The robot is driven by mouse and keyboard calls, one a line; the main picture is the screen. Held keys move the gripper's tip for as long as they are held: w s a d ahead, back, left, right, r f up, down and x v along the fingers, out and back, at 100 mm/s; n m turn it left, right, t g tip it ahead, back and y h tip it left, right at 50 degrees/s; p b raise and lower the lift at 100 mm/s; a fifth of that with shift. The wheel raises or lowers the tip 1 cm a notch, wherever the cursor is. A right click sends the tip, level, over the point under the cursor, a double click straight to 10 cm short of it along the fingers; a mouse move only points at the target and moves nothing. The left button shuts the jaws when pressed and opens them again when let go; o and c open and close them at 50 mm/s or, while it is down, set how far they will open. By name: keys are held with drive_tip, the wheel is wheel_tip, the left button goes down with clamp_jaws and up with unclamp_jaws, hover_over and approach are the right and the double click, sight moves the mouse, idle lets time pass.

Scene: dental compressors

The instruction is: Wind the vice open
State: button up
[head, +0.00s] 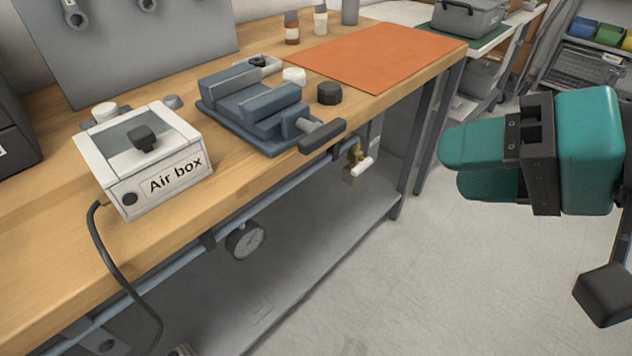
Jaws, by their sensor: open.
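The blue-grey vice (252,107) sits on the wooden bench near its front edge, in the middle of the head view. Its two jaws lie parallel with a gap between them. The dark vice handle (322,136) sticks out at the front right, over the bench edge. My gripper (448,168), with teal fingers, is at the right of the view, over the floor and away from the bench. It is open and empty, and well apart from the handle.
A white box labelled "Air box" (148,160) stands left of the vice, with a hose hanging down. A dark knob (329,93) and an orange mat (378,54) lie behind the handle. A gauge (245,241) and a valve (357,164) hang below the bench edge.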

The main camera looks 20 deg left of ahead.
sight(328, 138)
drive_tip(key=w+a+f+m+t+y+b, duration=0.3)
drive_tip(key=f+m+y+b, duration=0.15)
drive_tip(key=f+b, duration=0.5)
drive_tip(key=w+a+m, duration=0.1)
drive_tip(key=w+a, duration=0.1)
drive_tip(key=a, duration=0.3)
drive_tip(key=w+a+m+t, duration=0.1)
drive_tip(key=w+a, duration=0.2)
drive_tip(key=a, duration=0.2)
drive_tip(key=w+a+r+m+p, duration=0.1)
drive_tip(key=w+a, duration=0.2)
drive_tip(key=a, duration=0.3)
drive_tip(key=shift+w+t, duration=0.15)
drive_tip(key=shift+t, duration=0.15)
drive_tip(key=c, duration=0.8)
